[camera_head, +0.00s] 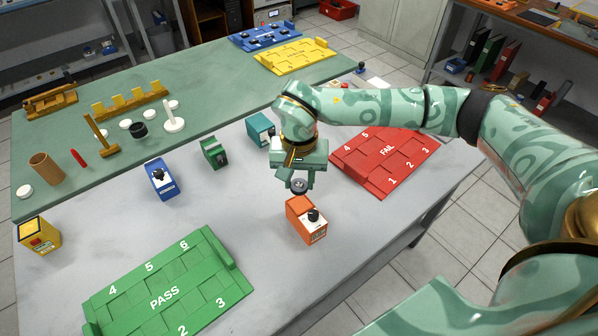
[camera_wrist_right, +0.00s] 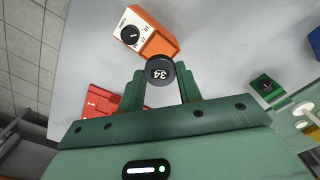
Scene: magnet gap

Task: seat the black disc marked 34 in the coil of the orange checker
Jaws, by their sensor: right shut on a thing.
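The black disc marked 34 (camera_wrist_right: 159,71) is held between the fingertips of my right gripper (camera_wrist_right: 161,84). In the head view the disc (camera_head: 299,186) hangs below my right gripper (camera_head: 298,176), just behind the orange checker. The orange checker (camera_head: 299,228) stands on the grey table, with a white panel and a black knob facing the front right. It also shows in the right wrist view (camera_wrist_right: 160,45), just beyond the disc and partly overlapped by it. I cannot make out its coil. My left gripper is not in view.
A green PASS tray (camera_head: 205,270) lies at the front left and a red FAIL tray (camera_head: 376,181) at the right. Blue (camera_head: 161,181), green (camera_head: 214,153), teal (camera_head: 260,130) and yellow (camera_head: 38,238) checkers stand around. Table between the orange checker and the PASS tray is clear.

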